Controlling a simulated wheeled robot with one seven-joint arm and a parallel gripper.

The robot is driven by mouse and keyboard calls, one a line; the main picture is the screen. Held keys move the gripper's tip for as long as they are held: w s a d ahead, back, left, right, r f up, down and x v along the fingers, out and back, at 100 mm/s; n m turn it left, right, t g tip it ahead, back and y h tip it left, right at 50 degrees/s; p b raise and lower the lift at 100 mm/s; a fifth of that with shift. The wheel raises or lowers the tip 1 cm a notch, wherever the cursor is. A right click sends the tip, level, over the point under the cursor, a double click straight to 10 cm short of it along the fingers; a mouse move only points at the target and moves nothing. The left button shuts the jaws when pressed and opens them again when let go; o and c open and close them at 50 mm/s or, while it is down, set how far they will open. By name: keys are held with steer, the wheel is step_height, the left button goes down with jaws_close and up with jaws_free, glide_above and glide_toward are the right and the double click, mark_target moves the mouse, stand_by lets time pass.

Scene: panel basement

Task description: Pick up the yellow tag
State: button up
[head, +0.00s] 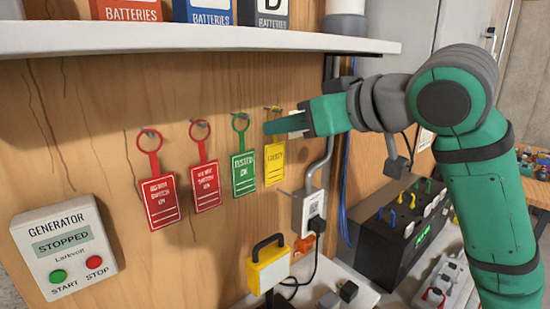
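The yellow tag (274,163) hangs from a small hook on the wooden wall, at the right end of a row of tags. My gripper (277,125) reaches in from the right, in front of the upper part of the tag. It hides some of the tag's strap. Its fingers are seen from the side, so I cannot tell whether they are open or shut, or whether they touch the tag. The tag's lower, printed part shows fully and hangs nearly straight.
A green tag (243,172) hangs close on the left, then two red tags (206,184) (160,200). A white shelf (200,40) with battery boxes juts out above. Below are a yellow box (268,270) with a black handle, a socket with a plug (314,228) and a grey pipe (322,165).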

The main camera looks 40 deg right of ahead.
steer(key=shift+w+f, duration=0.15)
steer(key=shift+w, duration=0.2)
